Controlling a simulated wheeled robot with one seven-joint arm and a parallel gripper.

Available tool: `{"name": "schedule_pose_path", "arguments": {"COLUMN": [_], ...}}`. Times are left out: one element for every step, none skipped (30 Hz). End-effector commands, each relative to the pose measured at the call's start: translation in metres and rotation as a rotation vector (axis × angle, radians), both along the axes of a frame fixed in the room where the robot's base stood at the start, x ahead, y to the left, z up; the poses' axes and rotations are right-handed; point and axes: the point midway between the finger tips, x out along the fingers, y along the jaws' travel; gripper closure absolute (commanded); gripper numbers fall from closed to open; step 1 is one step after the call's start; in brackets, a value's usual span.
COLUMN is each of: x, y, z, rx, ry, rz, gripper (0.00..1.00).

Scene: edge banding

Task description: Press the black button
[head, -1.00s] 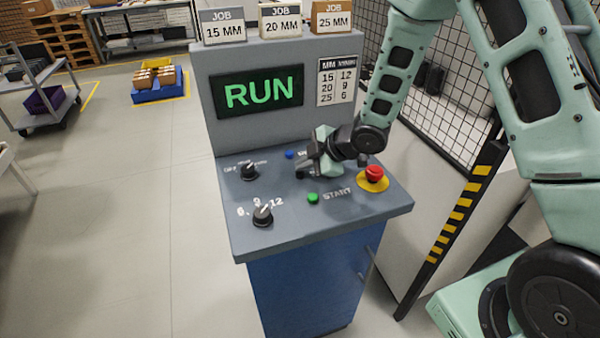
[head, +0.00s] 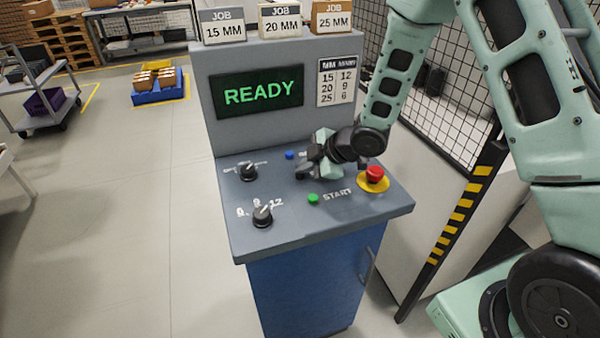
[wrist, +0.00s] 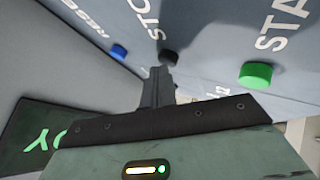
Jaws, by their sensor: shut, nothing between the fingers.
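The black button (wrist: 168,57) shows in the wrist view, beside white letters reading "STO", between a blue button (wrist: 119,52) and a green button (wrist: 256,75). My gripper (wrist: 160,72) is shut and empty, its fingertips right by the black button. I cannot tell whether they touch it. In the head view my gripper (head: 303,172) is low over the panel, and the black button is hard to tell apart from the dark fingers. The screen (head: 258,95) reads READY in green.
The console top (head: 345,208) also carries a red mushroom button (head: 374,174) on a yellow base, right of my gripper, and two black knobs (head: 249,172) (head: 262,216) at left. Three job boxes (head: 281,20) stand on top. A mesh fence (head: 440,85) is behind my arm.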

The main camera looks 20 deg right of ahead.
Motion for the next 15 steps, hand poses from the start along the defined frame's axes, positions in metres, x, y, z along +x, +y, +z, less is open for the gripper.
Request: {"name": "schedule_pose_path", "arguments": {"x": [0.000,0.000,0.000,0.000,0.000,0.000,0.000,0.000,0.000,0.000,0.000,0.000,0.000,0.000,0.000], "y": [0.000,0.000,0.000,0.000,0.000,0.000,0.000,0.000,0.000,0.000,0.000,0.000,0.000,0.000,0.000], "z": [0.002,0.004,0.006,0.008,0.010,0.012,0.014,0.015,0.016,0.017,0.017,0.017,0.017,0.017,0.016], "rx": [-0.001,0.000,0.000,0.000,0.000,0.000,0.000,0.000,0.000,0.000,0.000,0.000,0.000,0.000,0.000], "ry": [0.001,0.002,0.002,0.002,0.002,0.002,0.002,0.002,0.002,0.002,0.002,0.002,0.002,0.002,0.002], "rz": [0.000,-0.001,-0.001,-0.001,-0.001,-0.001,-0.001,-0.001,-0.001,-0.001,-0.001,-0.001,-0.001,-0.001,-0.001], "gripper": [1.00,1.00,1.00,1.00,1.00,1.00,1.00,1.00,1.00,1.00,1.00,1.00,1.00,1.00,1.00]}}
